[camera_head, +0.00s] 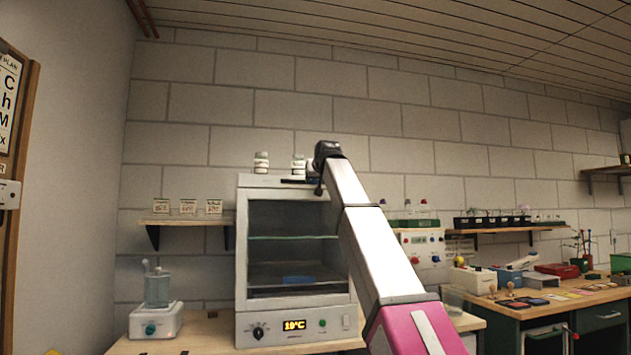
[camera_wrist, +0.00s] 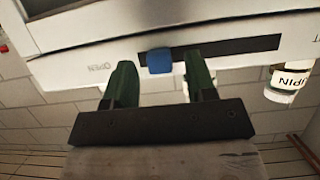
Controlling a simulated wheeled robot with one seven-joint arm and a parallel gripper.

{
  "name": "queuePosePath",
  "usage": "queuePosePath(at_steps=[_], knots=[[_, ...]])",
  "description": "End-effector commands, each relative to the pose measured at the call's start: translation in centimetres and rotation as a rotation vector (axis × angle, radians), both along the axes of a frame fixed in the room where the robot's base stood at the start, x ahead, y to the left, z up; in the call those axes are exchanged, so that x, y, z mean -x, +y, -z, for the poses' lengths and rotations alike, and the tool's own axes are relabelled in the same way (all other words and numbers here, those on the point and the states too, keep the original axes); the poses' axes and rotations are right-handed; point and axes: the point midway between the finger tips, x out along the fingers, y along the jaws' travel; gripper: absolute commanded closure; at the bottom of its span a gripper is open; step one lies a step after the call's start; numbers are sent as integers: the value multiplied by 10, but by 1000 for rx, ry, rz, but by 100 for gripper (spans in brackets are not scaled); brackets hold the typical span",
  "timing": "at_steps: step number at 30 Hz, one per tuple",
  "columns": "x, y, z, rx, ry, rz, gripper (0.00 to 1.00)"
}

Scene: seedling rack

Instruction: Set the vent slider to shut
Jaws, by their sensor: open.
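The vent slider's blue knob (camera_wrist: 159,61) sits at the left end of a dark slot (camera_wrist: 235,47) in the wrist view, beside upside-down lettering that reads OPEN. A letter at the right picture edge, past the slot's other end, is cut off. My gripper (camera_wrist: 158,66) is open, its two green fingers on either side of the knob with gaps showing; I cannot tell if they reach its depth. In the head view my gripper (camera_head: 322,175) is at the top front of the white incubator (camera_head: 241,250); the knob cannot be made out there.
Small jars (camera_head: 261,162) stand on the incubator's top; a labelled jar (camera_wrist: 290,82) shows right of my gripper in the wrist view.

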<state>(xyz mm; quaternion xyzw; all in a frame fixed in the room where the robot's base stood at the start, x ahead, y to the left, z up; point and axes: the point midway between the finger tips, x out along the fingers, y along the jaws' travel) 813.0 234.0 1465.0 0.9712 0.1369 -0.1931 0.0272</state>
Motion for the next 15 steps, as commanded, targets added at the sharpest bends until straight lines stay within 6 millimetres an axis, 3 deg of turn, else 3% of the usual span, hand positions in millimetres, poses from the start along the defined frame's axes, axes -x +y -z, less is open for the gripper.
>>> queuePosePath(at_steps=[10, 11, 15], knots=[[-4, 1, 2, 0, 0, 0, 49], [-4, 1, 2, 0, 0, 0, 55], [-4, 1, 2, 0, 0, 0, 100]])
